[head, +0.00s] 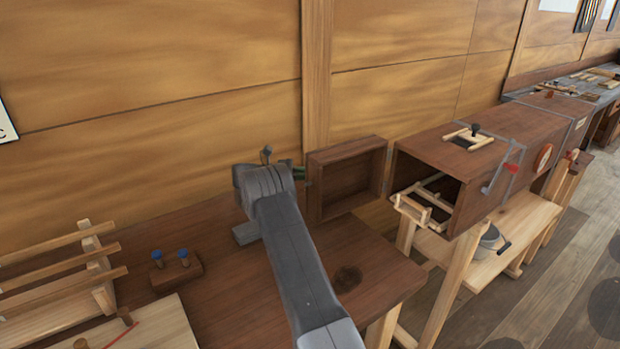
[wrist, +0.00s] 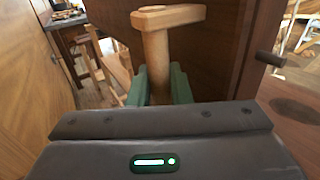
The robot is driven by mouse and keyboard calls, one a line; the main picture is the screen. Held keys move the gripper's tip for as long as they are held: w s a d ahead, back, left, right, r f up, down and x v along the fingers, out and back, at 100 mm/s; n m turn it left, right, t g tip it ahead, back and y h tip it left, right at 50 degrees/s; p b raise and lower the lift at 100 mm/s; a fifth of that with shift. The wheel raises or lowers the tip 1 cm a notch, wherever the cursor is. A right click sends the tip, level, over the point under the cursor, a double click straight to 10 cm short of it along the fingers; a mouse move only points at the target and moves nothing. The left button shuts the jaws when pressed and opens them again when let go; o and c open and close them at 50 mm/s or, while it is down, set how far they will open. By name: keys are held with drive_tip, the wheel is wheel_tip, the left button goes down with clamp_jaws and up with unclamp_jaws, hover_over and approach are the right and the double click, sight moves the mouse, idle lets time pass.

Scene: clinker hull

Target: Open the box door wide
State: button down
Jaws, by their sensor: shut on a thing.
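The box (head: 478,160) is a long dark wooden case on a light wooden stand, its near end open. Its door (head: 347,178), a shallow framed panel, stands swung out to the left of the opening, its recessed inner side towards the head camera. My gripper (head: 299,172) is at the door's left side, partly hidden behind my arm. In the wrist view, my gripper's green fingers (wrist: 158,88) are shut on a light wooden handle (wrist: 170,18), with the door's brown outer face (wrist: 215,55) just behind it. The handle is hidden in the head view.
A dark wooden bench (head: 375,265) lies below the door and my arm. A peg block (head: 178,272) and a slatted wooden rack (head: 60,270) stand at left. The panelled wall (head: 150,120) is close behind the door. A light wooden frame (head: 425,205) sits in the box opening.

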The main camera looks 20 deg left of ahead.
drive_tip(key=shift+w+a+m+g, duration=0.3)
drive_tip(key=shift+w+g, duration=0.2)
drive_tip(key=shift+w, duration=0.15)
drive_tip(key=c, duration=1.4)
unclamp_jaws()
drive_tip(key=shift+w, duration=0.1)
drive_tip(key=shift+r, duration=0.1)
